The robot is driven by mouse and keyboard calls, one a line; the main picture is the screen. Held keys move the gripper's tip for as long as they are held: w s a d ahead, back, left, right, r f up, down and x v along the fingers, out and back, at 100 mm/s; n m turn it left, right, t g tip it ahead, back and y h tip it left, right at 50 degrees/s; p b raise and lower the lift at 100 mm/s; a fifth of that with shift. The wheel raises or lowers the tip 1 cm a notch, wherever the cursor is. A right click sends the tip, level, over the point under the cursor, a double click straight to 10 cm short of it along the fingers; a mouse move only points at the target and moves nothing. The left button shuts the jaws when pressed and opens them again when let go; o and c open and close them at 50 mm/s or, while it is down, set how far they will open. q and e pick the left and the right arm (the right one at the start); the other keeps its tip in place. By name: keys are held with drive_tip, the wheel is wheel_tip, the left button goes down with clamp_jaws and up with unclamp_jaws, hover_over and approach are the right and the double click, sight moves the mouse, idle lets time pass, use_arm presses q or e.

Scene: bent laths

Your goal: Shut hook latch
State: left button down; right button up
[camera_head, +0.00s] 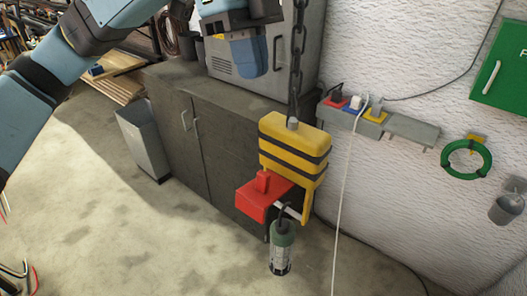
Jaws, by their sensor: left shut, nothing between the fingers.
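A yellow hook block (287,130) with black stripes hangs from a dark chain (297,55) in the middle of the head view. A red part (262,198) with a small raised knob sits at its lower left. A thin light-grey bar (291,212) runs between the red part and the yellow right leg. Whether this bar is the latch, and how it closes, I cannot tell. A green and grey caged lamp (282,250) hangs just below. My left gripper (250,72) is shut and empty, above and left of the yellow block, apart from it. My right gripper is out of view.
A dark cabinet (180,125) with a grey metal box (300,60) on top stands behind. A wall shelf (410,130) with plugs and a white cable (345,190) are to the right. A grey bin (143,140) stands left. The floor in front is mostly clear.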

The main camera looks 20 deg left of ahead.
use_arm(q)
drive_tip(key=p, duration=0.2)
approach(267, 174)
drive_tip(key=x, duration=0.5)
drive_tip(key=shift+d+f, duration=0.2)
drive_tip(key=shift+d, duration=0.05)
drive_tip(key=shift+s+f, duration=0.15)
drive_tip(key=shift+f, duration=0.5)
